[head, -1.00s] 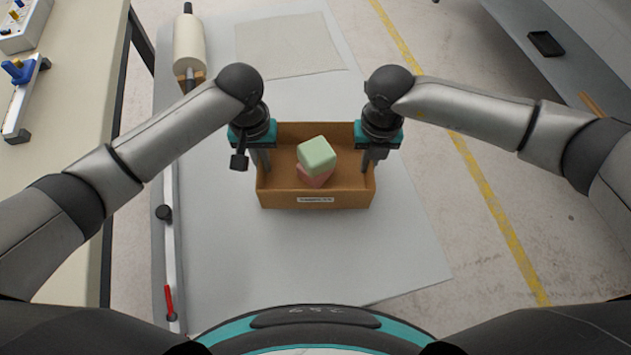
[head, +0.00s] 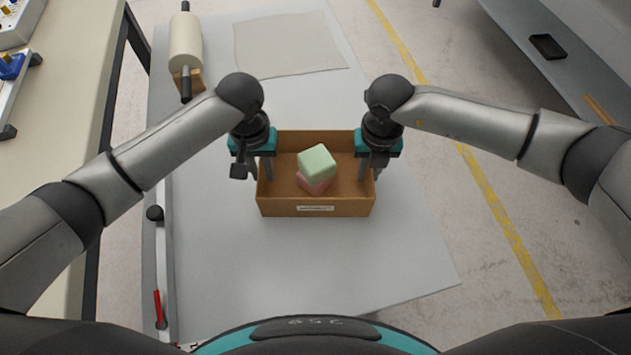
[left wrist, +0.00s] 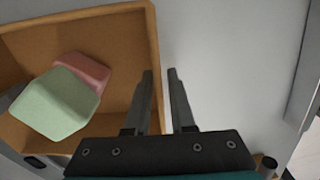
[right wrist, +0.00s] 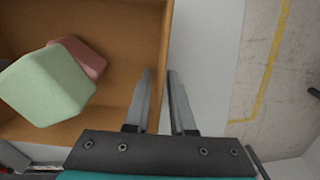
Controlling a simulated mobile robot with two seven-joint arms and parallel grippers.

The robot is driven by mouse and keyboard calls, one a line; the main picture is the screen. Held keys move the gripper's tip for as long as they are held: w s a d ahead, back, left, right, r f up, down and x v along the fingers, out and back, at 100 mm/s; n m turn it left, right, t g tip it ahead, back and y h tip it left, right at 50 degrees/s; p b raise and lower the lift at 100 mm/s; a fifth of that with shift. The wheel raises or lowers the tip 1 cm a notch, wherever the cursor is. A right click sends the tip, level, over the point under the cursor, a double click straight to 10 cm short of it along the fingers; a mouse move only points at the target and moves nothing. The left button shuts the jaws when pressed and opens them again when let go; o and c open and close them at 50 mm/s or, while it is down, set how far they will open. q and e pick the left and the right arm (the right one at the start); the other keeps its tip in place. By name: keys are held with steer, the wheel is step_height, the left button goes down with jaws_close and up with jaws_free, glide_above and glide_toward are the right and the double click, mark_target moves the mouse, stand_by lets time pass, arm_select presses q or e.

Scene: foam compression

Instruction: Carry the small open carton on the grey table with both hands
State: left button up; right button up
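The small open carton (head: 285,205), brown with a white label on its front, is level over the grey table (head: 250,275). I cannot tell whether its bottom touches the table. Inside, a pale green foam block (head: 317,161) rests tilted on a pink block (head: 312,185). My left gripper (head: 260,172) is shut on the carton's left wall, one finger inside and one outside, as the left wrist view (left wrist: 160,75) shows. My right gripper (head: 371,172) is shut on the right wall in the same way, seen in the right wrist view (right wrist: 160,75).
A cream roll (head: 185,45) and a flat beige sheet (head: 290,44) lie at the table's far end. A rail with a red handle (head: 159,308) runs along the left edge. A cream bench (head: 60,110) stands left. The table in front of the carton is clear.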

arm_select(q)
steer(key=shift+o, duration=0.6)
arm_select(e)
steer(key=shift+o, duration=0.6)
arm_select(q)
step_height(320, 180, up, 11)
steer(key=shift+r, duration=0.5)
arm_select(e)
steer(key=shift+r, duration=0.15)
step_height(320, 180, up, 12)
steer(key=shift+f, duration=0.1)
steer(key=shift+s, duration=0.1)
